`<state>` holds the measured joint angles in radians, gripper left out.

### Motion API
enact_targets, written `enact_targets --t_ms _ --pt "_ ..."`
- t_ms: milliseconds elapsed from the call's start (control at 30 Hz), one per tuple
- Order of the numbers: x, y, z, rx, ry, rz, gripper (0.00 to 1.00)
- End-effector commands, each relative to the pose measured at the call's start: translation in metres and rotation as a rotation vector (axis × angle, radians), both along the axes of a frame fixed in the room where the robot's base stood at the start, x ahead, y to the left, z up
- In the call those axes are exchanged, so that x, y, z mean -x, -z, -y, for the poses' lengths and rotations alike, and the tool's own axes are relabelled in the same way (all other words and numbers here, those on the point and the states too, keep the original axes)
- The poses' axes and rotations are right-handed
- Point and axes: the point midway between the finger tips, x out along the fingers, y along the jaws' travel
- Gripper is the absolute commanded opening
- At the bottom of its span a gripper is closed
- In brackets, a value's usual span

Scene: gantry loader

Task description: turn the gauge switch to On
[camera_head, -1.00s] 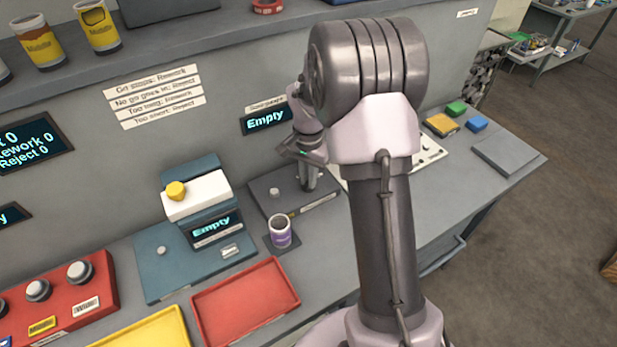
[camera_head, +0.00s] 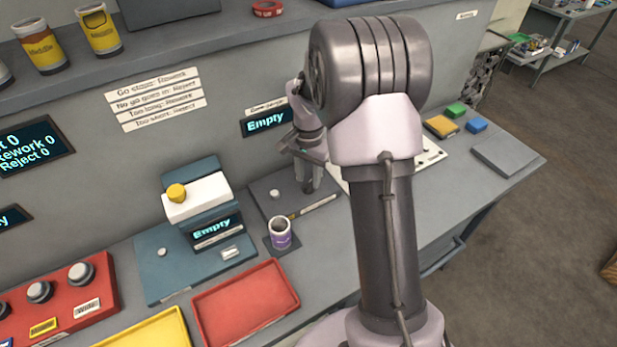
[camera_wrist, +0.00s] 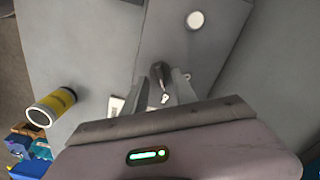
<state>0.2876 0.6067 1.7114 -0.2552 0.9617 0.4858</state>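My gripper (camera_head: 308,186) points down over the right part of a dark grey gauge plate (camera_head: 262,186), below a display reading "Empty" (camera_head: 266,121). In the wrist view, my gripper (camera_wrist: 161,84) has its two fingers apart. A small dark pointed knob (camera_wrist: 158,72), which looks like the gauge switch, lies between the fingertips; I cannot tell whether they touch it. A small white mark (camera_wrist: 165,99) shows beside it. The plate also shows in the wrist view (camera_wrist: 215,50), with a round white button (camera_wrist: 195,20) apart from the fingers. The switch is hidden in the head view.
A yellow-banded can (camera_wrist: 50,107) stands at left in the wrist view.

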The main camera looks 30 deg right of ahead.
Motion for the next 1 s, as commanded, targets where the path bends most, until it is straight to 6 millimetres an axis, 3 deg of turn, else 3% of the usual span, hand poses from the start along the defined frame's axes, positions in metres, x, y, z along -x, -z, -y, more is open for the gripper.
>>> enact_targets --t_ms 200,433,600,1000 --pt "-0.001 -0.079 0.0 0.001 0.001 0.005 0.34" --pt "-0.001 -0.141 0.0 0.001 0.0 0.004 0.34" --pt "0.0 -0.159 0.0 0.0 0.0 0.001 0.34" --pt "0.0 -0.16 0.0 0.0 0.0 0.001 0.34"
